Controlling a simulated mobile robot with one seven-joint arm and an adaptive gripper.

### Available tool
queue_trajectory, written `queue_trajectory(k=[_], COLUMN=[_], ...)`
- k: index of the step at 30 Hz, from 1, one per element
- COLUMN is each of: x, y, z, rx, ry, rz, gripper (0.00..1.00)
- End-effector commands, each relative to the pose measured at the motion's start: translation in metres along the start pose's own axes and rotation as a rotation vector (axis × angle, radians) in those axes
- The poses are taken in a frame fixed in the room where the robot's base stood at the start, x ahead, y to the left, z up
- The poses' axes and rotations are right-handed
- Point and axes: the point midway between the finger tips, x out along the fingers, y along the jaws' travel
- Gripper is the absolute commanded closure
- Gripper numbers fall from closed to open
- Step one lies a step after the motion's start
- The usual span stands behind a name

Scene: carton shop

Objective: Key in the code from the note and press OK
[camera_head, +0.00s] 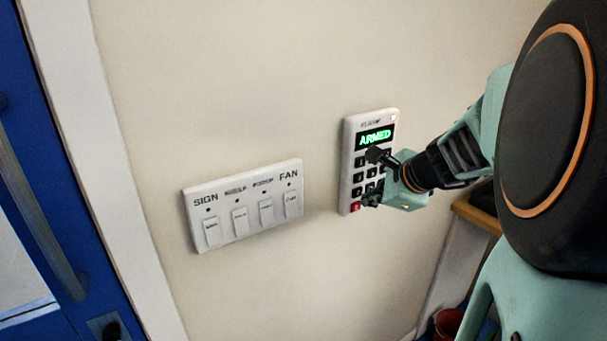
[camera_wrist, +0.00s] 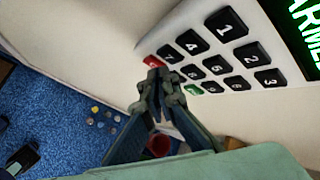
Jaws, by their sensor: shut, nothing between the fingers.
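The white keypad (camera_head: 347,150) is mounted on the wall, and its display (camera_head: 375,137) reads "ARMED" in green. In the wrist view the keypad (camera_wrist: 262,72) is seen at a slant, with number keys, a red key (camera_wrist: 152,61) and a green key (camera_wrist: 188,89) in the bottom row. My gripper (camera_head: 371,199) is shut and empty in front of the lower keys. In the wrist view the gripper (camera_wrist: 158,82) overlaps the bottom row and partly hides it. I cannot tell whether the fingertips touch a key. The note is not in view.
A white switch panel (camera_head: 245,205), labelled SIGN and FAN at its ends, is on the wall left of the keypad. A blue door (camera_head: 30,180) stands at the far left. A wooden ledge (camera_head: 474,214) is at the right. Blue carpet (camera_wrist: 60,110) lies below.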

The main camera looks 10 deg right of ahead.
Motion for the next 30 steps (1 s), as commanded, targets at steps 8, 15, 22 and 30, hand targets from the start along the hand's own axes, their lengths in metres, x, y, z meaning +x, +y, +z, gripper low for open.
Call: queue_trajectory(k=[8, 15, 22, 30], x=[0.0018, 0.0061, 0.006, 0.0074], y=[-0.0014, -0.0044, -0.0044, -0.0055], z=[0.0018, 0.0044, 0.0043, 0.0056], rx=[0.0, 0.0, 0.0, 0.0], ry=[-0.001, 0.0, 0.0, 0.0], rz=[0.001, 0.001, 0.0, 0.0], gripper=[1.0, 1.0, 1.0, 1.0])
